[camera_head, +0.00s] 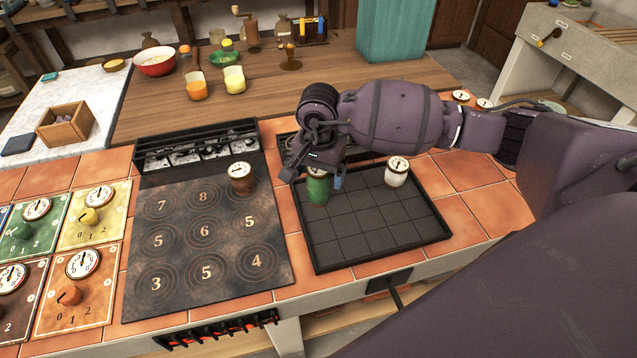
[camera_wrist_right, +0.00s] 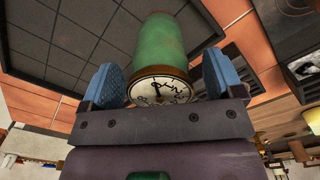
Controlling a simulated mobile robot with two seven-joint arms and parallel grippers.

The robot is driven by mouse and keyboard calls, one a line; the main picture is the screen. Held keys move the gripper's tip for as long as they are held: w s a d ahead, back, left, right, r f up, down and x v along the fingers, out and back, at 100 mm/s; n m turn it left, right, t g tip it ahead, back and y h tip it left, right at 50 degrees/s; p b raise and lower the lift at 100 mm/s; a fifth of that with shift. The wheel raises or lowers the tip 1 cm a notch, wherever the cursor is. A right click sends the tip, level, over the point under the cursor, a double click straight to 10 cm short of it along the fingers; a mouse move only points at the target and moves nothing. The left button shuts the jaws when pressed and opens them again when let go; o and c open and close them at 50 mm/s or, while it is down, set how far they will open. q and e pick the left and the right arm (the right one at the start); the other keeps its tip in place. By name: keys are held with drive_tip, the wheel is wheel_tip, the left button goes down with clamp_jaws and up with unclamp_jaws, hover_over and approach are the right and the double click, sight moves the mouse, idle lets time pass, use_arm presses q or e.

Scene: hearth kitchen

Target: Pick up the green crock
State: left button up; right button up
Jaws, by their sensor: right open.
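The green crock (camera_head: 318,186) stands at the back left of the black gridded tray (camera_head: 373,260). Its top is partly hidden by my right gripper (camera_head: 313,178) in the head view. In the right wrist view the green crock (camera_wrist_right: 160,48), with a dial on its lid, lies between the two blue fingertips of my right gripper (camera_wrist_right: 160,80). A gap shows beside the crock on at least one side, and the jaws are open around it. My left gripper is not in view.
A white crock (camera_head: 396,173) stands on the same tray, right of the green one. A brown crock (camera_head: 241,178) stands on the numbered hob plate (camera_head: 180,285) to the left. The tray's front cells are bare.

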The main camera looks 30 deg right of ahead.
drive_tip(key=shift+f, duration=0.15)
drive_tip(key=c, duration=1.2)
